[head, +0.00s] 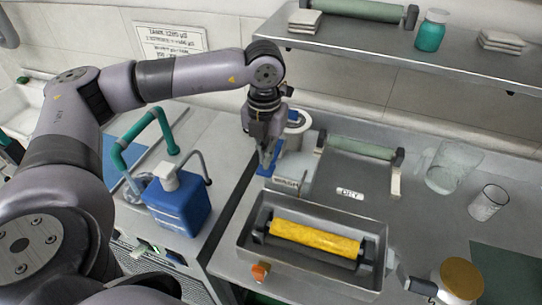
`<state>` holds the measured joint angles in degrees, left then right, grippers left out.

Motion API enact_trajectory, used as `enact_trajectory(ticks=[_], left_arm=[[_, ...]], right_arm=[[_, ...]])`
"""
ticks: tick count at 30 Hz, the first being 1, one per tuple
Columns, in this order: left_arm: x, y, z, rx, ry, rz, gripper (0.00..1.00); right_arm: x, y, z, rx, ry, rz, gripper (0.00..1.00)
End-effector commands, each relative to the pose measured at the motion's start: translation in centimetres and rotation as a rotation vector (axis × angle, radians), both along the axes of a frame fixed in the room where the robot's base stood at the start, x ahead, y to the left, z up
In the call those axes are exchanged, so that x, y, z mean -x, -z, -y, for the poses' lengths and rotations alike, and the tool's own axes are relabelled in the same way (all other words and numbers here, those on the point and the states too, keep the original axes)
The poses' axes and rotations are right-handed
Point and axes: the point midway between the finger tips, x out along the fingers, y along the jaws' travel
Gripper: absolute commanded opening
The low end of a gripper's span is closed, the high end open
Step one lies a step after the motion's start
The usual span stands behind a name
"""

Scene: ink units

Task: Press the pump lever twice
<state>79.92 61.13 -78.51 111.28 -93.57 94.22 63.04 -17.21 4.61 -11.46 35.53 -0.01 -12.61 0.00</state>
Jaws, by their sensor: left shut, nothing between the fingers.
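My left arm reaches in from the left, and its gripper (266,149) points down, shut and empty. My right gripper is out of view.
A metal tray (252,240) with a yellow roller (315,238) stands in front. A green roller (358,148), glass beaker (453,167), small glass (488,202) and jar (460,280) are to the right. A shelf (400,50) overhangs the back.

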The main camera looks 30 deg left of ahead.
Motion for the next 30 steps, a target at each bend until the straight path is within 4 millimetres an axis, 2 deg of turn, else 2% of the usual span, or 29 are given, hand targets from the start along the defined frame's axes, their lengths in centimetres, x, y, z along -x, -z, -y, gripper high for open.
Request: enact_trajectory(ticks=[8,30], left_arm=[[0.0,0.4,0.0,0.0,0.0,0.0,0.0],[0.0,3.4,0.0,0.0,0.0,-0.001,0.0]], right_arm=[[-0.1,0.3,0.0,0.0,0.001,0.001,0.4],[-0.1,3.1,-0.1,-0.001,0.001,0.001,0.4]])
